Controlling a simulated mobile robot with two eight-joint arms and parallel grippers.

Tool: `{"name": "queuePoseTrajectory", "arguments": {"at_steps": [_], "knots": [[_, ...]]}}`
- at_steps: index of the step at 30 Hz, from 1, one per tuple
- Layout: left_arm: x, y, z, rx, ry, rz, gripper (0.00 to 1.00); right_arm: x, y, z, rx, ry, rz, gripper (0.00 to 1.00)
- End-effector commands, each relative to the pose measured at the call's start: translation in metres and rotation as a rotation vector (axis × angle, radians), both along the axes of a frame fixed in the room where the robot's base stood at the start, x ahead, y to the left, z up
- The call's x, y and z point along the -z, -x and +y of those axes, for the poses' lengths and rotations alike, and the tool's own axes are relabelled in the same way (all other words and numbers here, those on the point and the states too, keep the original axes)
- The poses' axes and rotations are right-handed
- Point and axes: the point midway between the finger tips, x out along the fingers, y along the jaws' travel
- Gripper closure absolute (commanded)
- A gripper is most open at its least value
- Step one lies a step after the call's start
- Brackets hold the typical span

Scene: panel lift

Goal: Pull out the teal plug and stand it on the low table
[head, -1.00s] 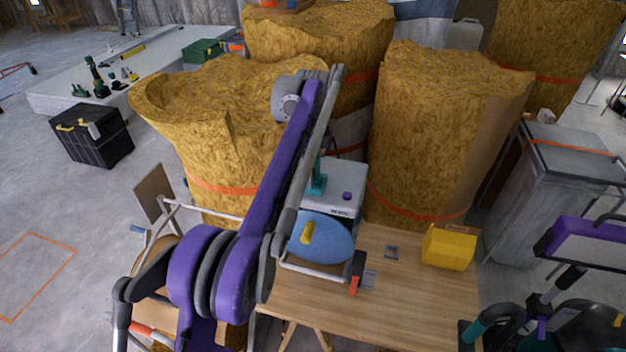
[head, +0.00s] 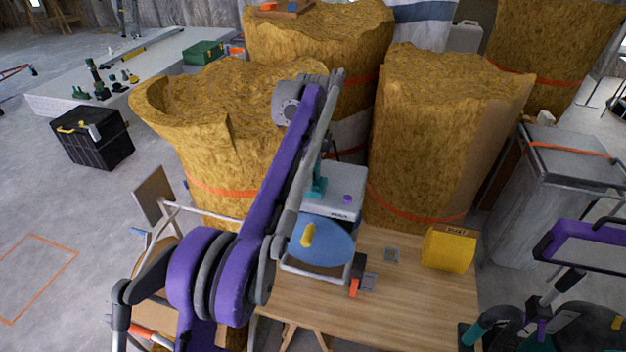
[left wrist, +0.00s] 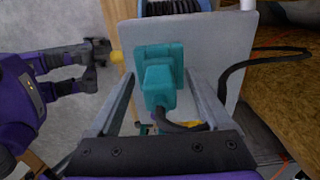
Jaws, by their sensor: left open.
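The teal plug (left wrist: 158,85) sits in a teal socket (left wrist: 158,52) on a grey panel (left wrist: 205,65) in the left wrist view. A black cable runs from it. My left gripper (left wrist: 162,92) is open, with one finger on each side of the plug and visible gaps between. In the head view, a teal piece (head: 318,180) shows on a pale box, partly behind my left arm; the left fingers are not clear there. A wooden table (head: 420,300) stands in front.
A yellow box (head: 448,248) and a small grey square (head: 392,255) are on the wooden table. A blue rounded piece with a yellow handle (head: 308,235) is beside my left arm. Large ochre bales (head: 440,130) stand close behind. The table's front right is clear.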

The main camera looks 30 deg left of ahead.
Motion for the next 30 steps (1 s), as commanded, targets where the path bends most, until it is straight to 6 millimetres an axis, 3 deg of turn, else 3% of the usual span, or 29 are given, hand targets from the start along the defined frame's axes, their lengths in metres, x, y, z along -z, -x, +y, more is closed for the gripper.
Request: {"name": "queuePoseTrajectory", "arguments": {"at_steps": [23, 30], "knots": [[0.0001, -0.0002, 0.0, 0.0, 0.0, 0.0, 0.18, -0.0054, -0.0007, 0.0, 0.0, 0.0, -0.002, 0.5], [0.0001, -0.0002, 0.0, 0.0, 0.0, 0.0, 0.59, -0.0054, -0.0007, 0.0, 0.0, 0.0, -0.002, 0.5]]}}
